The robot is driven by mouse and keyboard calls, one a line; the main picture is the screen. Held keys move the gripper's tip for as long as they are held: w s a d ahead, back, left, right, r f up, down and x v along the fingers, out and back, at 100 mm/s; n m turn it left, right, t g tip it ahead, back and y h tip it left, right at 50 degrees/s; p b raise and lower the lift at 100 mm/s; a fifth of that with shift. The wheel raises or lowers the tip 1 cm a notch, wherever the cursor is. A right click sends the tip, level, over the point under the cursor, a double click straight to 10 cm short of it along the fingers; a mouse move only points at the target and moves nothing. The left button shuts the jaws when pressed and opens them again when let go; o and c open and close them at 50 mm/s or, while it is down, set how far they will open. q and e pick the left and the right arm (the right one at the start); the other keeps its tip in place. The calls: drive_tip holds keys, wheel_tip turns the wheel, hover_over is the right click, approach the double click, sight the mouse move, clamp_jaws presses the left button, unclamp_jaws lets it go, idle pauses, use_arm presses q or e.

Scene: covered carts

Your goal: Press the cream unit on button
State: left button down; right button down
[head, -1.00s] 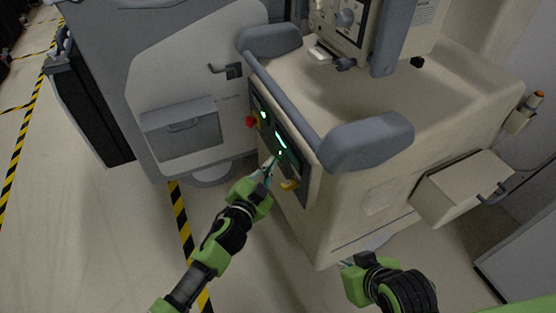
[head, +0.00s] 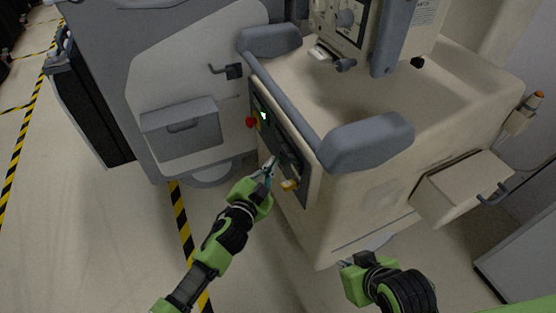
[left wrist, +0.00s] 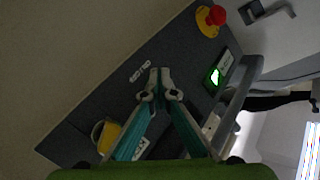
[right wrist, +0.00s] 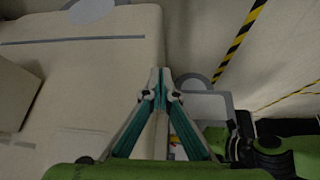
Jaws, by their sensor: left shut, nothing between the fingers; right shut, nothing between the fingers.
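The cream unit (head: 440,110) stands on the right of the head view, with a dark control panel (head: 268,135) on its near-left side. The panel's long display and small lamp are dark; a green light (head: 263,116) glows near its far end and in the left wrist view (left wrist: 214,78). I cannot pick out the on button; the fingers may hide it. My left gripper (head: 270,163) is shut and empty, its tips at the panel by a pale label (left wrist: 140,71); contact is unclear. My right gripper (head: 346,266) is shut and empty, low beside the unit's front.
A red knob (left wrist: 217,15) on a yellow base and a yellow part (left wrist: 107,136) flank the panel's middle. A grey handrail (head: 285,95) runs above the panel. A grey cart (head: 185,80) stands behind.

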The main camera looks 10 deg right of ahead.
use_arm(q)
drive_tip(key=shift+s+a, duration=0.3)
drive_tip(key=shift+a, duration=0.4)
use_arm(e)
drive_tip(key=s, duration=0.1)
drive_tip(key=s+d+f+g, duration=0.1)
drive_tip(key=s, duration=0.1)
drive_tip(key=s+g, duration=0.1)
drive_tip(key=shift+s+d+f, duration=0.15)
drive_tip(key=shift+f, duration=0.05)
use_arm(q)
drive_tip(key=shift+p, duration=0.3)
use_arm(e)
drive_tip(key=shift+r, duration=0.1)
